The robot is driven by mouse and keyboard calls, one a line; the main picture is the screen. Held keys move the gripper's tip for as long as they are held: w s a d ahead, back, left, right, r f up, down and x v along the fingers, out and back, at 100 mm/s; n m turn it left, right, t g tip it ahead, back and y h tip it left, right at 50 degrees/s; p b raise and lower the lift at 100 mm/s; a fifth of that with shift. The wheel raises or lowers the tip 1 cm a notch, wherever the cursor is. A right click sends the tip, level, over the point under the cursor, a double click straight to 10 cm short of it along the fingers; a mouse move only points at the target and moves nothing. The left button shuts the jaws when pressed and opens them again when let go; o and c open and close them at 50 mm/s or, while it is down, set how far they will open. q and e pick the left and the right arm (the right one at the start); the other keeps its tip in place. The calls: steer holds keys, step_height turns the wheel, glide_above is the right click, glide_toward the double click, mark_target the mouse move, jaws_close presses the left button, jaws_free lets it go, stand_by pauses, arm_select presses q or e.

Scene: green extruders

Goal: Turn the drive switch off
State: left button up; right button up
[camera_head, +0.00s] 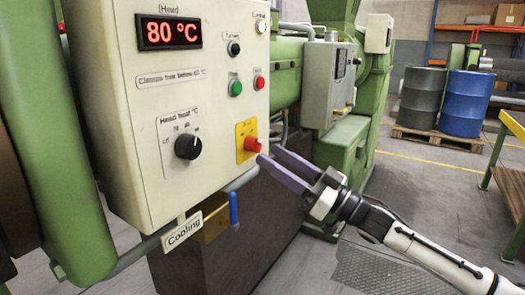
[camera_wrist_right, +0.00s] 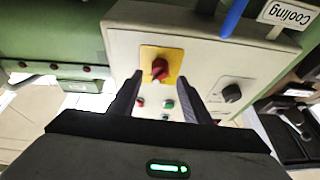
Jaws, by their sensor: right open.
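A red switch knob (camera_head: 252,144) on a yellow plate (camera_head: 243,129) sits low on the right side of the cream control panel (camera_head: 165,85). Its small label is too blurred to read, so I cannot confirm it is the drive switch. My right gripper (camera_head: 267,156) is open and empty, with its fingers pointing at the panel just right of and below the knob. In the right wrist view the red knob (camera_wrist_right: 160,69) appears between the two fingertips (camera_wrist_right: 161,78), and I see no contact. My left gripper is not in view.
The panel also carries an 80 °C display (camera_head: 169,31), a black dial (camera_head: 188,147), a green button (camera_head: 236,88) and a red button (camera_head: 259,83). Below hangs a blue-handled lever (camera_head: 233,210) by the Cooling label (camera_head: 183,232). A grey box (camera_head: 329,83) stands right.

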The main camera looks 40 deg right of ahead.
mark_target(254, 145)
steer(key=shift+x, duration=2.05)
steer(key=shift+c, duration=0.2)
steer(key=c, duration=1)
